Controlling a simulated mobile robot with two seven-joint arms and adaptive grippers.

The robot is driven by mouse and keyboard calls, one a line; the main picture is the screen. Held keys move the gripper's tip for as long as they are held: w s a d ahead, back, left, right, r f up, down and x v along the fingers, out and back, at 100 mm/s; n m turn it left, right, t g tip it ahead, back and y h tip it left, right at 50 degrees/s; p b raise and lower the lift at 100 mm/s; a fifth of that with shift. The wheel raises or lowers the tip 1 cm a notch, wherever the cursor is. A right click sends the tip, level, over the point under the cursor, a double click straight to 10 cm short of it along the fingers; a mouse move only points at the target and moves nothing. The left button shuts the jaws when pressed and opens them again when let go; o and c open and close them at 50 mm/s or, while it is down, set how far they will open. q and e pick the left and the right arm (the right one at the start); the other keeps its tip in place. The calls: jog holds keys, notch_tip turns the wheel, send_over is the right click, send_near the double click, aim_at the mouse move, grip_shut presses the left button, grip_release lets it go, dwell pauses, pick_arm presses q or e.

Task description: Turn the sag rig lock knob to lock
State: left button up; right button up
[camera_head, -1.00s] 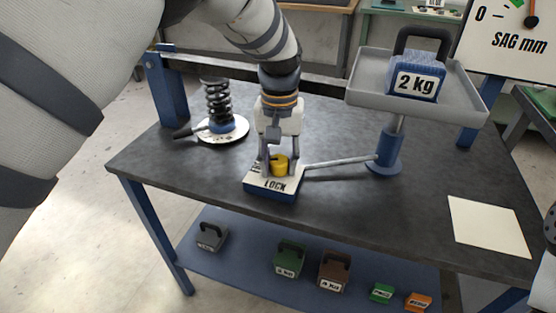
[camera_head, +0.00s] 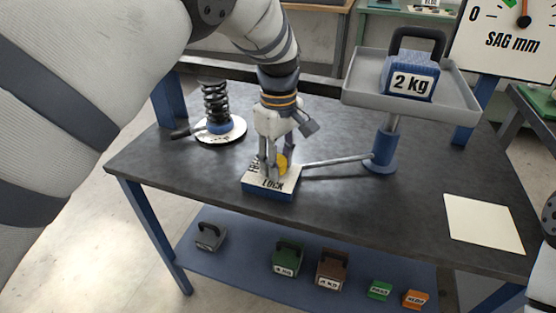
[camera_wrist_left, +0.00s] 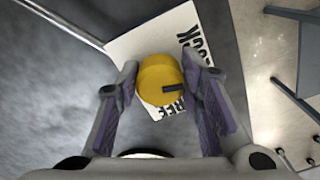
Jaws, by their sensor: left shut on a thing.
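The yellow lock knob (camera_head: 282,163) sits on a white-topped blue block (camera_head: 283,186) near the table's front edge. The block reads LOCK at its front and FREE at its left, the latter partly covered. My left gripper (camera_head: 273,166) points down and is shut on the knob. In the left wrist view the knob (camera_wrist_left: 158,80) lies between the two fingers, with its dark mark pointing right. There LOCK shows at the upper right and FREE below the knob. My right gripper is not in view.
A metal rod runs from the block to a blue post (camera_head: 383,151) under a grey tray (camera_head: 359,95) with a 2 kg weight (camera_head: 410,78). A black spring (camera_head: 215,101) stands at the left. White paper (camera_head: 483,224) lies at the right. Several weights sit on the lower shelf.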

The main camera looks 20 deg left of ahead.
aim_at(278, 159)
pick_arm(q)
jog(key=shift+f+n, duration=0.1)
jog(key=shift+n, duration=1.5)
jog(key=o, duration=1.2)
jog(key=shift+c, duration=0.2)
notch_tip(278, 159, up, 12)
